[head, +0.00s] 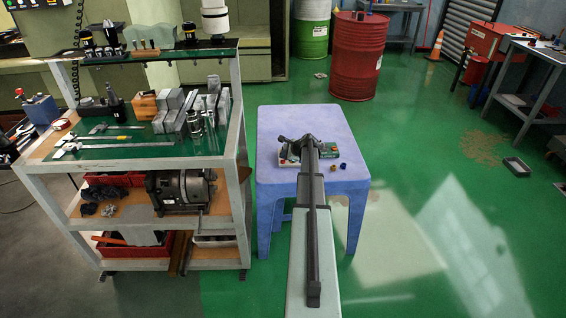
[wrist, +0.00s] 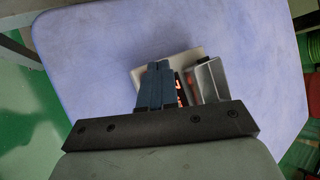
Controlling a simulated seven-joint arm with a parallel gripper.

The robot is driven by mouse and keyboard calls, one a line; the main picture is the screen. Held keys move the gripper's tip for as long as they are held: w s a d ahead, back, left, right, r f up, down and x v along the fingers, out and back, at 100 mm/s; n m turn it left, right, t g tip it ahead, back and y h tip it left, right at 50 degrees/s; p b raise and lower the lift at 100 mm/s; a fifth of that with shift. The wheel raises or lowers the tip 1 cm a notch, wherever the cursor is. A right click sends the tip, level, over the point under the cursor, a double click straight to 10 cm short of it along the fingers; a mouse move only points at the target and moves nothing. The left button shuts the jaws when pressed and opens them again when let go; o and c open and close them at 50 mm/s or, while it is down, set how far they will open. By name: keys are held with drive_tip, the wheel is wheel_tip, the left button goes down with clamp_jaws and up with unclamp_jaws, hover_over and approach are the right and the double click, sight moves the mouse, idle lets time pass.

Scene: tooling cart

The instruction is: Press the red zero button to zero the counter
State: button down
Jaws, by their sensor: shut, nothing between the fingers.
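The counter (wrist: 207,80) stands on the blue stool top (wrist: 90,50). In the wrist view it shows a grey casing and glowing red digits, partly covered by my fingers. My gripper (wrist: 157,66) is shut and empty, its bluish fingers together in front of the counter and over a beige part beside it. In the head view my gripper (head: 291,150) and dark arm cover much of the counter area. I cannot make out the red zero button or whether the fingers touch anything.
A tool cart (head: 240,130) with gauges and blocks stands close on the left. A red drum (head: 357,60) and a green drum (head: 310,35) stand behind. The stool's front right top is clear.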

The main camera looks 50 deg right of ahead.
sight(284, 162)
drive_tip(key=shift+f, duration=0.85)
idle(1.5)
drive_tip(key=shift+r, duration=0.85)
drive_tip(key=shift+r, duration=2.5)
